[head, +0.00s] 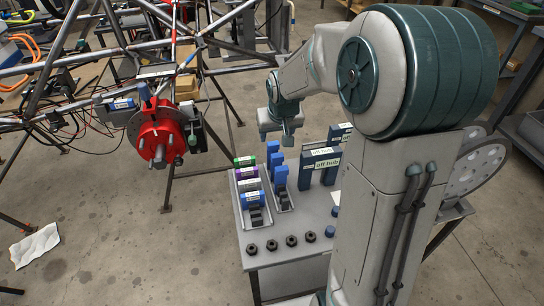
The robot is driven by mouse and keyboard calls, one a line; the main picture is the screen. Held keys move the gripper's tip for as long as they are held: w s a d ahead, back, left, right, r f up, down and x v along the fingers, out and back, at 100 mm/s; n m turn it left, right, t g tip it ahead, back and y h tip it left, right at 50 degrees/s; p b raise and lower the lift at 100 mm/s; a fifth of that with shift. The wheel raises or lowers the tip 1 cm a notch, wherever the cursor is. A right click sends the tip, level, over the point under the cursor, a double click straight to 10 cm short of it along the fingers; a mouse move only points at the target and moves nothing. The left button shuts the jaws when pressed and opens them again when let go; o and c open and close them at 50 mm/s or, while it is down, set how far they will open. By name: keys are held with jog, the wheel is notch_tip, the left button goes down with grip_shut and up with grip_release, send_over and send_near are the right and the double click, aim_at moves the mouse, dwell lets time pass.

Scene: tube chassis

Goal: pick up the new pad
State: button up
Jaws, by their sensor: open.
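I cannot tell for sure which item is the new pad. Small dark blocks (256,216) lie at the front of the left shallow tray on the grey cart (314,232). Other dark grey pieces (283,200) lie at the front of the second tray, by blue blocks (279,174). My gripper (276,136) hangs in the air beyond and above the trays, pointing down. It is open, and I see nothing held in it. Its fingertips are small in the head view.
Green (245,161) and purple (245,173) labelled boxes stand in the left tray. Dark holders labelled "off hub" (321,164) stand right of the trays. Several black nuts (272,245) line the cart's front. A red hub (160,135) sits on the tube chassis (58,50) at left.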

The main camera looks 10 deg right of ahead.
aim_at(273, 143)
jog(key=x, duration=0.2)
jog(key=b+x, duration=0.1)
jog(key=x, duration=0.4)
jog(key=shift+a+f+b, duration=0.25)
jog(key=shift+f+b, duration=0.05)
jog(key=shift+b, duration=0.1)
jog(key=shift+c, duration=0.4)
jog(key=c, duration=1)
